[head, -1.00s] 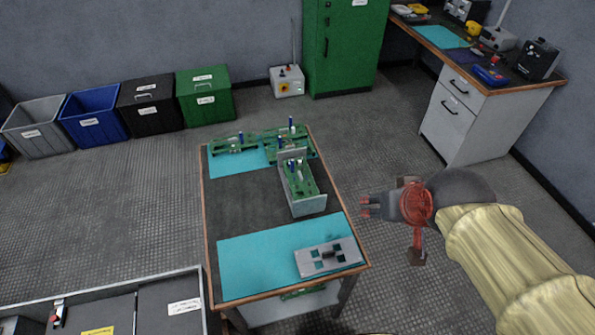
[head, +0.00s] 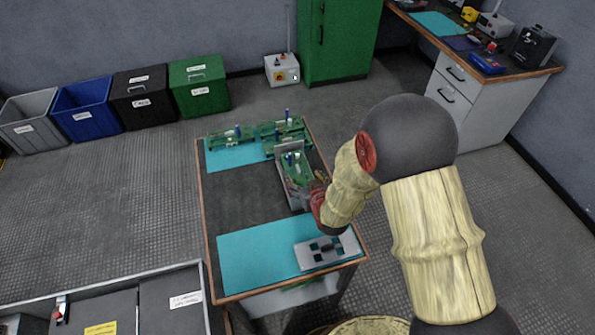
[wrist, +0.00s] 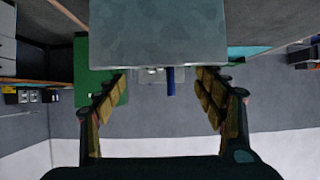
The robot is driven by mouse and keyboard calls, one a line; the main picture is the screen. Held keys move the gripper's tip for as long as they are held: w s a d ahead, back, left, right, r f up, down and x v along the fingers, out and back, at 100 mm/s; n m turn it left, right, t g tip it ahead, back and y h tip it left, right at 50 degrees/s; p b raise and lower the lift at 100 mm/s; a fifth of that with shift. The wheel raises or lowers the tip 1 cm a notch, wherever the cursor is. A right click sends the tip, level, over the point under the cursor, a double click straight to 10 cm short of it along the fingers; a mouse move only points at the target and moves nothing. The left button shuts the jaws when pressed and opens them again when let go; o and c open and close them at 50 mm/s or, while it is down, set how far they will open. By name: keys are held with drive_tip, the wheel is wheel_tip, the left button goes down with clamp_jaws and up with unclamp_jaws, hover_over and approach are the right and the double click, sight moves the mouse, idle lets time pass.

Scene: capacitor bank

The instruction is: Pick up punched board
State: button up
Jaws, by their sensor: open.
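A grey plate with dark square holes (head: 326,251) lies on the front cyan mat. Green boards with blue and white upright parts sit in a grey holder (head: 293,202) at mid-table; one green board (head: 298,178) shows there. I cannot tell which of these is the punched board. My gripper (head: 316,190) is beside the holder's right side, partly hidden by my arm. In the wrist view my gripper (wrist: 162,78) is open and empty, its fingers apart. A broad grey panel (wrist: 160,30) lies ahead, with a green piece at left and a blue cylinder between the fingers' lines.
More green boards (head: 283,130) stand at the table's back, by a second cyan mat (head: 235,157). The front cyan mat (head: 250,262) is clear on its left. Several bins (head: 142,98) line the back wall. A workbench (head: 485,85) stands at the right.

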sight(300, 172)
drive_tip(key=b+x, duration=0.2)
drive_tip(key=x, duration=0.5)
drive_tip(key=shift+w+f, duration=0.15)
drive_tip(key=shift+w, duration=0.1)
drive_tip(key=c, duration=0.9)
